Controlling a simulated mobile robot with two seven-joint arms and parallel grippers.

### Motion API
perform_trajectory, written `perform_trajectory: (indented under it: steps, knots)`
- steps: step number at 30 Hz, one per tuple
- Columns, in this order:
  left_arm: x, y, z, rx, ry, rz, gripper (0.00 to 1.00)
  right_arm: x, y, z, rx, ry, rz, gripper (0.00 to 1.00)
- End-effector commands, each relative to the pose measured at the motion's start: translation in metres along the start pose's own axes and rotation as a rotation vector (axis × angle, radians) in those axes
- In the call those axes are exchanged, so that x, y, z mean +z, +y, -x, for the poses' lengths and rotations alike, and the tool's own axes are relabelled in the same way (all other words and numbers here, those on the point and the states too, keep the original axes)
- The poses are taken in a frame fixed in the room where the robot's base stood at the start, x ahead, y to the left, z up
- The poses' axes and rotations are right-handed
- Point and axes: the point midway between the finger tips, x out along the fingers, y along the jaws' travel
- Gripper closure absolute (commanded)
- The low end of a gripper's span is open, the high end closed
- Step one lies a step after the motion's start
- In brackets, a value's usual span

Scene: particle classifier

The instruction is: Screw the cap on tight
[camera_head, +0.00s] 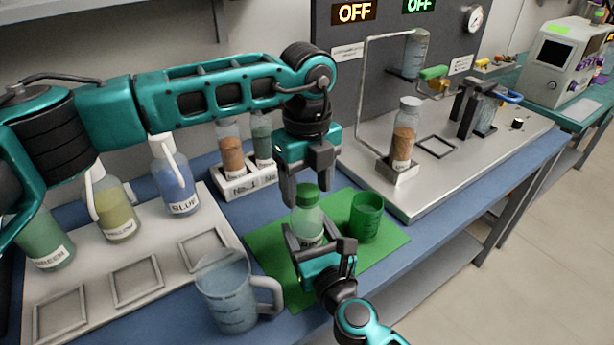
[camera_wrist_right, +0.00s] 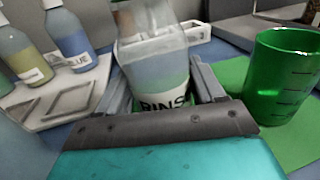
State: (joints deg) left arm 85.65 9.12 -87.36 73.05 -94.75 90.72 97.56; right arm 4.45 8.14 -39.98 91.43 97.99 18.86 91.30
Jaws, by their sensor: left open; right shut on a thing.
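A clear bottle (camera_head: 307,222) with a green cap (camera_head: 307,194) on top stands upright over the green mat (camera_head: 270,263). My right gripper (camera_head: 305,245) is shut on the lower part of the bottle. In the right wrist view the bottle (camera_wrist_right: 152,60) sits between the fingers, with a label reading "RINS" partly hidden; its cap is out of that view. My left gripper (camera_head: 308,190) points down from above, open, with its fingers around or close beside the cap. I cannot tell whether they touch it.
A green beaker (camera_head: 366,217) stands just right of the bottle. A clear jug (camera_head: 228,295) is at front left. Spray bottles (camera_head: 174,180) stand on a pale tray at left. A rack (camera_head: 247,183) with two bottles is behind. A metal-plate apparatus (camera_head: 440,170) fills the right.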

Motion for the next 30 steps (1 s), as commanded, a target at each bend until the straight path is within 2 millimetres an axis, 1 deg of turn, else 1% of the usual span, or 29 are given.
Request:
perform_trajectory:
  steps: [3,22,24,30]
  knots:
    - [0.0000,0.0000,0.0000,0.000,0.000,0.000,0.38,-0.0009,0.0002,0.0003,0.000,0.002,-0.001,1.00]
    - [-0.0002,-0.0002,0.0005,0.000,0.000,0.000,0.98,-0.0009,0.0001,0.0002,0.000,0.002,-0.001,1.00]
    - [-0.0002,-0.0002,0.0005,-0.001,0.000,0.000,1.00,-0.0009,0.0001,0.0002,0.000,0.002,-0.001,1.00]
    - [-0.0002,-0.0002,0.0006,-0.001,0.000,0.000,1.00,-0.0008,0.0002,0.0002,0.000,0.002,0.000,1.00]
